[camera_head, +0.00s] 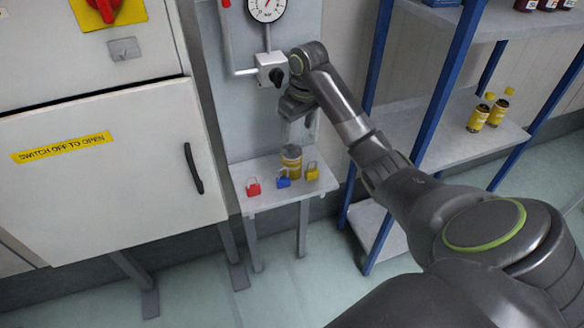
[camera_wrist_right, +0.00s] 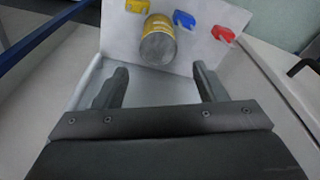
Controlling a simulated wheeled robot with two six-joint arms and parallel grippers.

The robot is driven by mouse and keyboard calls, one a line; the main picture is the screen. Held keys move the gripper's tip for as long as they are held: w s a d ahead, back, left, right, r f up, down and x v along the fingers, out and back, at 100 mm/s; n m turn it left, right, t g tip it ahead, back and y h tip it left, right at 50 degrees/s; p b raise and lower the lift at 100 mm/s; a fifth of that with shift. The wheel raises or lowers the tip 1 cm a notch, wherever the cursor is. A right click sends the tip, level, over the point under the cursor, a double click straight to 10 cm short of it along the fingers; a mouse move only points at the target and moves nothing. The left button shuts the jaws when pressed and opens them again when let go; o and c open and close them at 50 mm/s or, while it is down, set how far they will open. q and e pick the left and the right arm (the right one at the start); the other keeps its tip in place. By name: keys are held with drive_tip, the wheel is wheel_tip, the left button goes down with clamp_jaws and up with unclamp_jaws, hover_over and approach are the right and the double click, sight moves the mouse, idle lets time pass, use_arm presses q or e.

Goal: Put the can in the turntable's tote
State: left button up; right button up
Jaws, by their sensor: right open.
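The can (camera_head: 291,161) is yellow with a grey top and stands on a small white shelf (camera_head: 262,199) below a gauge panel. It also shows in the right wrist view (camera_wrist_right: 158,43), ahead of the fingers. My right gripper (camera_head: 297,125) is above the can in the head view. In the right wrist view its fingers (camera_wrist_right: 155,85) are spread apart with nothing between them, and the can is beyond the fingertips. My left gripper is not in view. I see no turntable and no tote in either view.
A pipe with a valve (camera_head: 272,72) is on the panel behind. A blue-posted rack (camera_head: 440,90) stands right, a white cabinet (camera_head: 110,170) left.

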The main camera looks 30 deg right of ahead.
sight(293, 153)
drive_tip(key=f+b, duration=0.1)
drive_tip(key=f, duration=0.1)
drive_tip(key=shift+w+f+b, duration=0.2)
drive_tip(key=shift+f+b, duration=0.15)
drive_tip(key=shift+b, duration=0.05)
drive_tip(key=f, duration=0.4)
drive_tip(key=w+f, duration=0.1)
drive_tip(key=f, duration=0.1)
drive_tip(key=shift+a+f+p, duration=0.15)
drive_tip(key=shift+f+p, duration=0.1)
drive_tip(key=shift+p, duration=0.1)
drive_tip(key=shift+w+f+p, duration=0.1)
drive_tip(key=shift+w+f, duration=0.15)
drive_tip(key=shift+f, duration=0.7)
drive_tip(key=shift+w+f+p, duration=0.1)
drive_tip(key=shift+w+f, duration=0.1)
drive_tip(key=shift+f, duration=0.75)
drive_tip(key=shift+w+f+p, duration=0.1)
drive_tip(key=shift+w+f, duration=0.15)
drive_tip(key=shift+f, duration=0.7)
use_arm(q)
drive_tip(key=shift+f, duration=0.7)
use_arm(e)
drive_tip(key=c, duration=1)
